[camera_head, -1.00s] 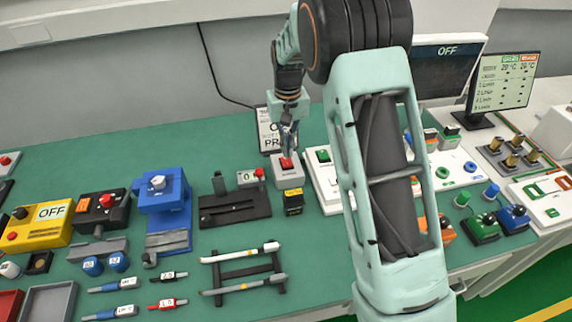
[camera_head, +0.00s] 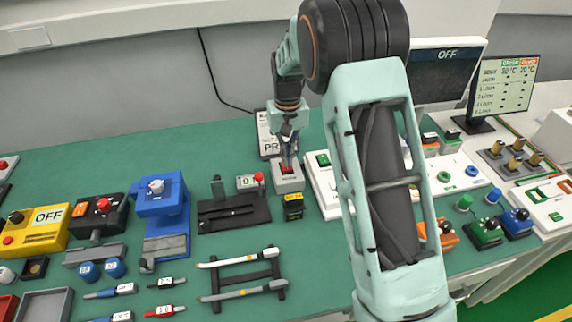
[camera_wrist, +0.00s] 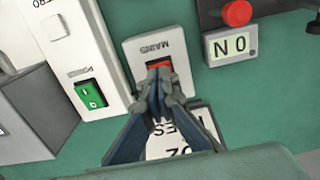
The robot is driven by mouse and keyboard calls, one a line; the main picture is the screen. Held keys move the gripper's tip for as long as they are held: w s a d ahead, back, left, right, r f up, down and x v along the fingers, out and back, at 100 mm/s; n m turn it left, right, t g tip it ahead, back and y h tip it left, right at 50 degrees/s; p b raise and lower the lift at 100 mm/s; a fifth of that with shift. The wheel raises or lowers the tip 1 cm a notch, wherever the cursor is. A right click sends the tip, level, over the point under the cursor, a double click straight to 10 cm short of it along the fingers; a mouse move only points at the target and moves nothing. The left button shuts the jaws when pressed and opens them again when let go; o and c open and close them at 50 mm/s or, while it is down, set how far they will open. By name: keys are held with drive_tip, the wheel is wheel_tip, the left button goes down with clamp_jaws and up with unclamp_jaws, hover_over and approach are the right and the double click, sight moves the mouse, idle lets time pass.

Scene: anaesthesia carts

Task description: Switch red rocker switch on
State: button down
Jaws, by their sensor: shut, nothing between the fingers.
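The red rocker switch (camera_head: 287,169) sits in a light grey box (camera_head: 289,184) on the green table. In the wrist view the red rocker (camera_wrist: 159,64) is partly covered by the fingers, and its box carries the label MAINS (camera_wrist: 155,49). My gripper (camera_head: 289,163) is shut and empty, pointing down over the switch. In the wrist view the fingertips (camera_wrist: 160,75) overlap the near edge of the red rocker. I cannot tell whether they touch it. The rocker's exact tilt is hidden.
A white panel with a green switch (camera_head: 323,159) stands right of the box. A small black and yellow block (camera_head: 293,207) lies in front. A printed sign (camera_head: 268,135) stands behind. A dark monitor (camera_head: 446,68) reads OFF.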

sight(287, 168)
drive_tip(key=shift+f+b, duration=0.7)
drive_tip(key=shift+f, duration=0.4)
idle(1.0)
drive_tip(key=shift+r, duration=0.1)
drive_tip(key=shift+r+p, duration=2.35)
drive_tip(key=shift+r, duration=1.1)
